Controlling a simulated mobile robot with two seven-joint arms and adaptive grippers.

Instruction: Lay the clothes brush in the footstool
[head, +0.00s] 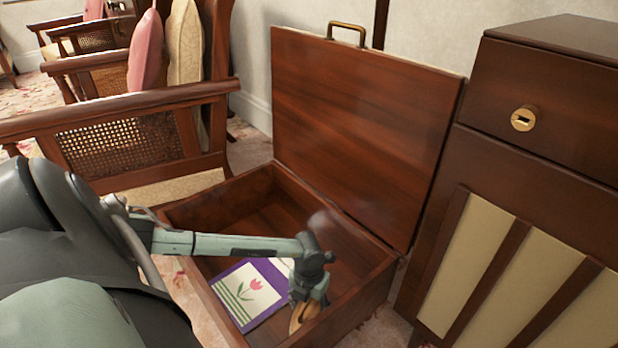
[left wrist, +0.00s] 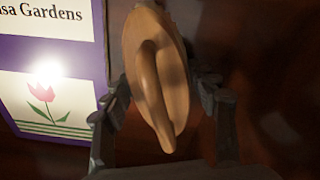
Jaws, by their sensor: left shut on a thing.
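The footstool (head: 250,197) is an open dark wooden box with its lid (head: 365,125) raised against the wall side. My left gripper (head: 306,300) is inside the box opening, near its front right corner, pointing down. It is shut on the clothes brush (head: 304,316), a tan wooden piece with a raised handle. In the left wrist view the brush (left wrist: 155,75) sits between the two fingers. My right gripper is not in view.
A purple and white booklet with a tulip (head: 248,291) lies in the box, left of the brush. A cane armchair (head: 125,140) stands behind left. A dark wooden cabinet (head: 540,150) stands close on the right. The back of the box floor is clear.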

